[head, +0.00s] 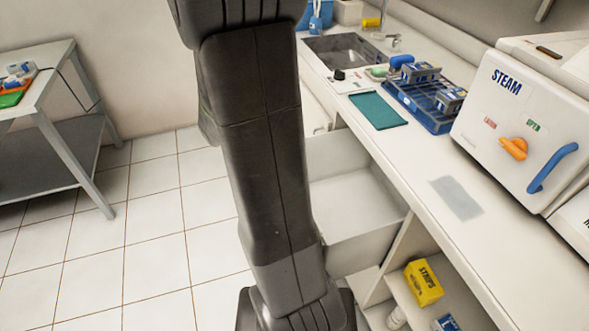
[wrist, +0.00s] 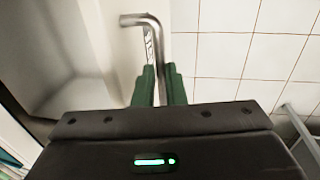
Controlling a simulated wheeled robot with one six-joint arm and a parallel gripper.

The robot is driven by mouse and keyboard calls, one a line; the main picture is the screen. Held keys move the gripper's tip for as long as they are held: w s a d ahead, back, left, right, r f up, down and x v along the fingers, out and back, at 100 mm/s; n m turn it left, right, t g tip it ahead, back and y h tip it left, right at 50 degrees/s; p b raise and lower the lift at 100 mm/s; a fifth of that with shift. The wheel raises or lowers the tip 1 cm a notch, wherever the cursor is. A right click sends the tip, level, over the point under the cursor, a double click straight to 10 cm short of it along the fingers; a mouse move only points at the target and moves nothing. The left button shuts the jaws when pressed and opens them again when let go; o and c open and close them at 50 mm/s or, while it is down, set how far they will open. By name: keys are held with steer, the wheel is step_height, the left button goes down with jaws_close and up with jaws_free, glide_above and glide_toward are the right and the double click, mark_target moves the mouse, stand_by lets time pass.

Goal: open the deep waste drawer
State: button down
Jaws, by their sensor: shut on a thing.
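The deep waste drawer (head: 366,243) is a white box under the counter. It stands pulled out and its inside looks empty in the head view. My arm hides its front and handle there. In the wrist view, the metal bar handle (wrist: 155,40) runs along the outside of the white drawer front (wrist: 103,35). My gripper (wrist: 160,85) has green fingers shut on the handle. The drawer's inside (wrist: 55,50) shows to the left of the front. My gripper is hidden in the head view.
The white counter (head: 450,165) holds a sink (head: 345,50), a teal mat (head: 378,110), a blue rack (head: 425,100) and a steam unit (head: 530,120). An open shelf holds a yellow box (head: 423,283). A metal table (head: 50,75) stands at left. Tiled floor between is clear.

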steer(key=shift+s+a, duration=0.25)
steer(key=shift+a, duration=0.5)
steer(key=shift+s+a, duration=0.25)
steer(key=shift+a, duration=0.5)
steer(key=c, duration=1.8)
jaws_free()
steer(key=shift+o, duration=0.2)
steer(key=shift+r, duration=0.1)
step_height(320, 180, up, 13)
steer(key=a+p, duration=0.2)
steer(key=shift+s+a+r, duration=0.15)
steer(key=shift+s+r, duration=0.05)
steer(key=shift+s, duration=0.25)
